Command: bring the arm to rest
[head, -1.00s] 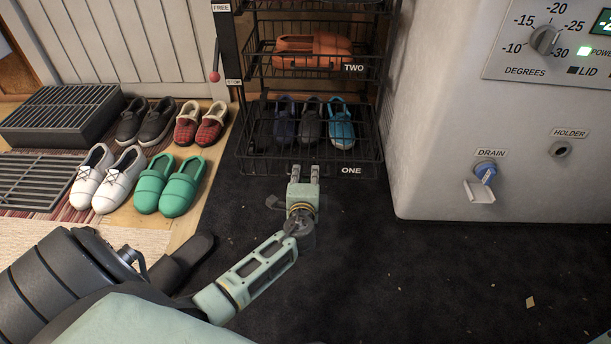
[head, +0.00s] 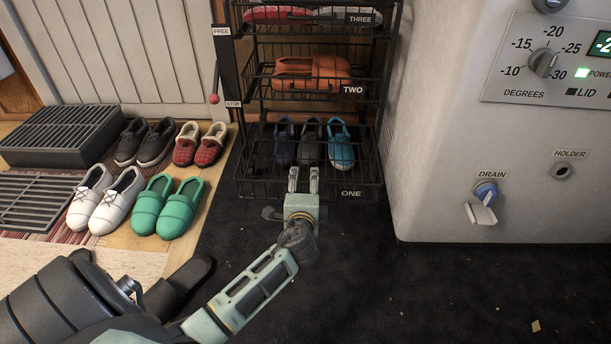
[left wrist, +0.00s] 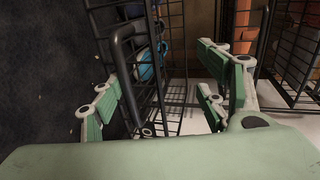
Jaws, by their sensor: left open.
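My left gripper (head: 303,181) is open, in front of the lowest basket, labelled ONE, of a black wire rack (head: 312,185). Its fingertips reach the basket's front wires in the head view; I cannot tell whether they touch. In the left wrist view, the open fingers (left wrist: 160,95) stand apart on either side of black wire mesh and a thick black bar (left wrist: 127,75). No object shows held between them. The basket holds dark blue, dark grey and bright blue shoes (head: 341,150). My right gripper is not in view.
Orange shoes (head: 312,72) lie in basket TWO. White (head: 105,200), green (head: 167,207), black and red plaid pairs stand on the floor at left, beside dark grates (head: 62,135). A white machine (head: 430,150) with a drain valve (head: 485,195) stands at right.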

